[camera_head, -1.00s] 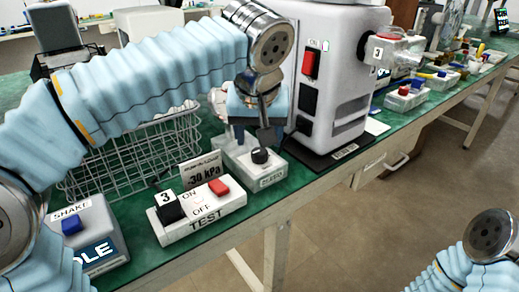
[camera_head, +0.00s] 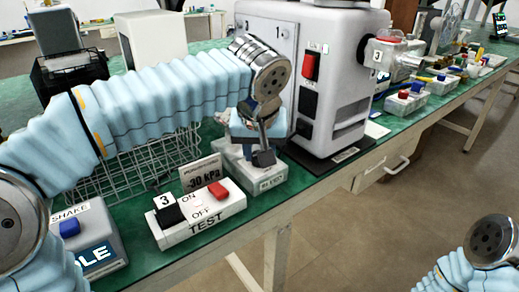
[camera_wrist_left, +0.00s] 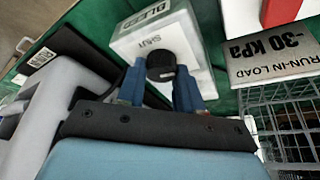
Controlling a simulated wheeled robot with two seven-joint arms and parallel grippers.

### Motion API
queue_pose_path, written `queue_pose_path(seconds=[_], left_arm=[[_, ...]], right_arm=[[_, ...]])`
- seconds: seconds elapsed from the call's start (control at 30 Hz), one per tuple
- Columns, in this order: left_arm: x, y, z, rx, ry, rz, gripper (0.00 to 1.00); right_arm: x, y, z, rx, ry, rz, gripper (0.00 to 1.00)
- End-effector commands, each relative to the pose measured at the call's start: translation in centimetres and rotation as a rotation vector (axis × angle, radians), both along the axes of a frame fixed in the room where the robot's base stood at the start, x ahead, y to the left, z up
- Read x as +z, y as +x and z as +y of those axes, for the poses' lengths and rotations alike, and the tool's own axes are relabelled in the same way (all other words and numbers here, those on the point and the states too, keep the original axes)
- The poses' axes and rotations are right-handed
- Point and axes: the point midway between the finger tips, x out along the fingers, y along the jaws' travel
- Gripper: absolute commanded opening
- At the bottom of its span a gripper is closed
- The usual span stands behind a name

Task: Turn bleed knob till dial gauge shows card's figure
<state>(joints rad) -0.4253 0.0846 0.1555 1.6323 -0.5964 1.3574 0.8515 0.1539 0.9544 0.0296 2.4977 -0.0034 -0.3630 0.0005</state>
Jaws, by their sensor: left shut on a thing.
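The bleed box (camera_head: 270,178) is a light grey block labelled BLEED at the bench's front, left of the big pump. Its black bleed knob (camera_wrist_left: 161,66) shows in the left wrist view, between the two blue fingers, beside a SHUT mark. My left gripper (camera_head: 264,152) points down over the box and is shut on the knob, hiding it in the head view. The card (camera_head: 203,173) reads RUN-IN LOAD, -30 kPa; it also shows upside down in the left wrist view (camera_wrist_left: 270,52). I cannot see the dial gauge. My right gripper is out of view.
A TEST switch box (camera_head: 200,215) with a red rocker stands in front of the card. A wire basket (camera_head: 125,175) is behind it. The white pump (camera_head: 335,85) stands close on the right. The bench edge drops off in front.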

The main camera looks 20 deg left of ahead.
Motion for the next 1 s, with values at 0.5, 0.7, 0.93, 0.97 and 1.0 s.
queue_pose_path(seconds=[0.5,0.7,0.93,0.97,1.0], left_arm=[[0.1,0.0,0.1,-0.155,-0.001,0.000,0.05],[0.1,0.0,0.2,-0.313,-0.001,0.000,0.05],[0.2,0.0,0.2,-0.485,-0.001,-0.001,0.05],[0.2,0.0,0.2,-0.506,0.000,-0.001,0.05],[0.2,0.0,0.2,-0.530,-0.001,-0.001,0.05]], right_arm=[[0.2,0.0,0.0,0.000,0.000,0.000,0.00],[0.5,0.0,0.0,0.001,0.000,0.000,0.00],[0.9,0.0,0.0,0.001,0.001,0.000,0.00],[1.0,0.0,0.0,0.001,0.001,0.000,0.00],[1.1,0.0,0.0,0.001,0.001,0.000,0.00]])
